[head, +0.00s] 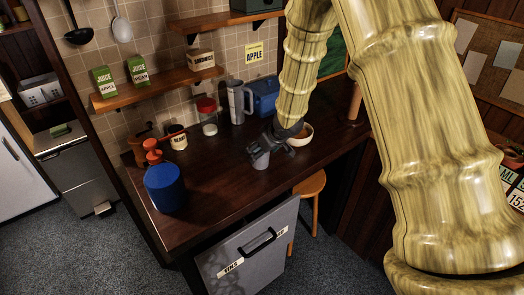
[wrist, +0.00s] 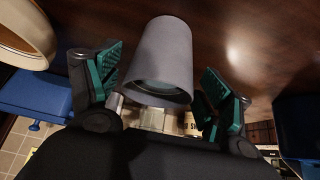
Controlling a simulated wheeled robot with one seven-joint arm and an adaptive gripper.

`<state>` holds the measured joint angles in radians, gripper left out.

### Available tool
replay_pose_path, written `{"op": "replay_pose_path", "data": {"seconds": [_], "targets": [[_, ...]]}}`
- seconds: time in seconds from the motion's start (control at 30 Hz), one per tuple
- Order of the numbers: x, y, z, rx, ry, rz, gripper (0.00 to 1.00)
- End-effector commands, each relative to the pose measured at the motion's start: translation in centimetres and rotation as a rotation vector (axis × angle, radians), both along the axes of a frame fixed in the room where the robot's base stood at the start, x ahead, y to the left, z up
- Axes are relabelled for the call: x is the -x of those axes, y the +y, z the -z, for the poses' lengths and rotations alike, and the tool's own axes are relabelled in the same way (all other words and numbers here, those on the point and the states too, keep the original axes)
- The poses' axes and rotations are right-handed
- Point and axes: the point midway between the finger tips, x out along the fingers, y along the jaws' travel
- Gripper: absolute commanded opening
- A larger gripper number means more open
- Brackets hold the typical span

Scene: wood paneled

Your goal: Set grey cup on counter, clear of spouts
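The grey cup (head: 261,160) stands on the dark wooden counter (head: 225,175), near its front edge. In the wrist view the cup (wrist: 162,55) lies between the two green-padded fingers, with a gap on each side and its rim toward the camera. My gripper (head: 267,143) is open at the cup and seems not to touch it. It also shows in the wrist view (wrist: 160,84). The cup's base is partly hard to see in the head view. I cannot make out any spouts.
A bowl (head: 301,138) sits just right of my gripper. Behind stand a blue box (head: 264,97), a grey pitcher (head: 236,103) and a red-lidded jar (head: 208,119). A blue canister (head: 163,188) stands at the left. The counter between canister and cup is clear.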

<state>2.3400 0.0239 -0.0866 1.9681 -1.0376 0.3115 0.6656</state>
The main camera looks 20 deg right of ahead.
Motion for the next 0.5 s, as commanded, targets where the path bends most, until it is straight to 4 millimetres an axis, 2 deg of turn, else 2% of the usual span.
{"op": "replay_pose_path", "data": {"seconds": [0.33, 0.5], "targets": [[0.1, -0.1, -0.5, -0.001, -0.001, 0.001, 0.79], [0.8, -0.3, -1.7, -0.002, -0.002, 0.002, 0.79]]}}
